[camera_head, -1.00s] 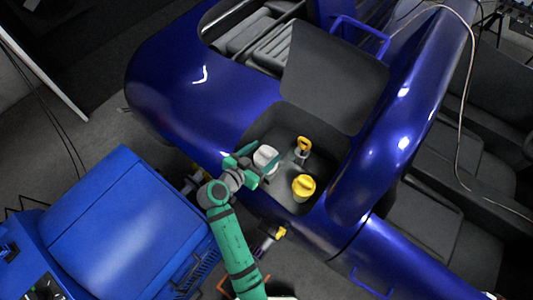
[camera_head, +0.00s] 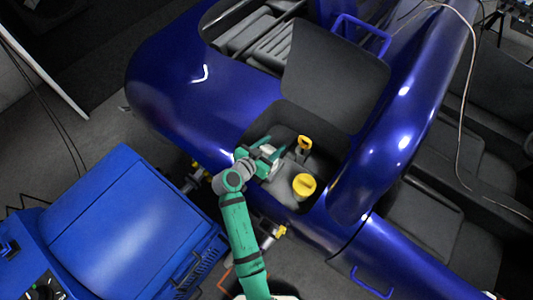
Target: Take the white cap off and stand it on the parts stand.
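The white cap (camera_head: 268,149) is in the dark open bay of the blue car body, mostly hidden by my gripper. My gripper (camera_head: 270,159) is at the cap, with its green fingers on either side of it. I cannot tell whether the fingers press on the cap or stand slightly apart from it. I cannot make out which thing is the parts stand.
A yellow cap (camera_head: 304,186) and a yellow-handled part (camera_head: 304,145) stand in the bay just right of my gripper. A raised dark lid (camera_head: 335,75) stands behind the bay. A blue cabinet (camera_head: 110,225) is at the lower left.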

